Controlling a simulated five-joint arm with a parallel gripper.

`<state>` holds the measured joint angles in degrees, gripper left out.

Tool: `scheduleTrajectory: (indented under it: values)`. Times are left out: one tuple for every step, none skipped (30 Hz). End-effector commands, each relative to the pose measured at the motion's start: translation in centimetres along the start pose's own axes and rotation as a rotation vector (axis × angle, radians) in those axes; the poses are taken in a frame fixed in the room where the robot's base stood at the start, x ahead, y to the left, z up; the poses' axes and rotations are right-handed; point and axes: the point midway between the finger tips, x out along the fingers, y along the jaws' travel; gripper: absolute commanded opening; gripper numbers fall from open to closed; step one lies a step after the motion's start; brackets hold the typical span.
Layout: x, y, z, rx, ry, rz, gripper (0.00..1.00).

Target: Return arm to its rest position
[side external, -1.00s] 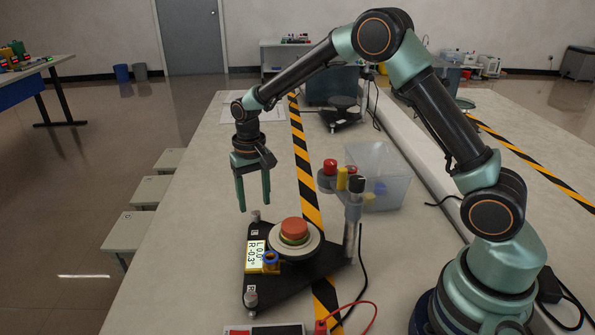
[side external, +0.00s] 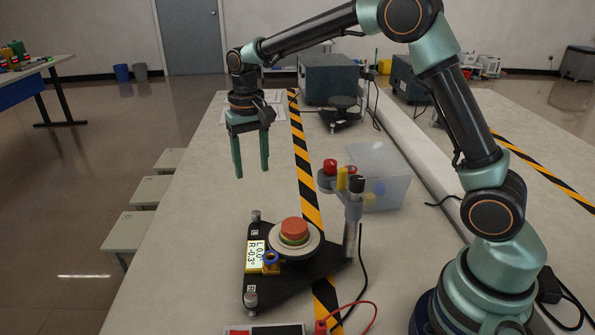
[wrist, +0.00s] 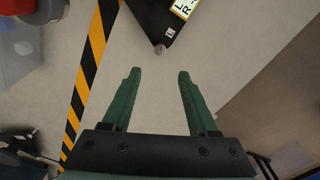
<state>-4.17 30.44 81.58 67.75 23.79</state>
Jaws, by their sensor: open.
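My gripper (side external: 252,174) is open and empty. It hangs with its fingers pointing down above the bare table, to the left of the black-and-yellow tape. In the wrist view its two green fingers (wrist: 158,72) are spread apart with nothing between them. My arm is raised and reaches out to the left over the table. Nothing touches the fingers.
A black triangular platform (side external: 322,268) bearing an orange-red round piece (side external: 294,229) stands in front. A dark grey box (side external: 328,78) stands behind. The table's left side is clear.

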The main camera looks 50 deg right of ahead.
Motion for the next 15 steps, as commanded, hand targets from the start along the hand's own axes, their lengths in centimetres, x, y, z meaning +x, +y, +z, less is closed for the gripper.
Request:
scheduleTrajectory:
  values:
    - [-0.6, 0.2, 0.2, -0.005, 0.009, -0.004, 0.59]
    - [-0.9, 0.3, 0.4, -0.01, 0.016, -0.007, 0.59]
    - [-1.6, 0.6, 0.7, -0.018, 0.028, -0.012, 0.59]
    - [-2.2, 0.8, 1.0, -0.025, 0.04, -0.016, 0.59]
    - [-2.8, 1.1, 1.4, -0.033, 0.052, -0.021, 0.59]
    - [-3.6, 1.4, 2.0, -0.046, 0.069, -0.027, 0.59]
    - [-4.2, 1.8, 2.4, -0.055, 0.083, -0.032, 0.59]
    - [-4.8, 2.1, 2.9, -0.066, 0.098, -0.038, 0.59]
    - [-5.6, 2.5, 3.6, -0.08, 0.117, -0.044, 0.59]
    - [-6.1, 2.8, 4.2, -0.091, 0.132, -0.048, 0.59]
    - [-6.6, 3.2, 4.7, -0.102, 0.146, -0.052, 0.59]
    - [-7.1, 3.6, 5.4, -0.116, 0.165, -0.057, 0.59]
    - [-7.5, 3.9, 6.0, -0.127, 0.179, -0.06, 0.59]
    - [-7.9, 4.2, 6.6, -0.137, 0.194, -0.063, 0.59]
    - [-8.3, 4.7, 7.3, -0.151, 0.215, -0.068, 0.59]
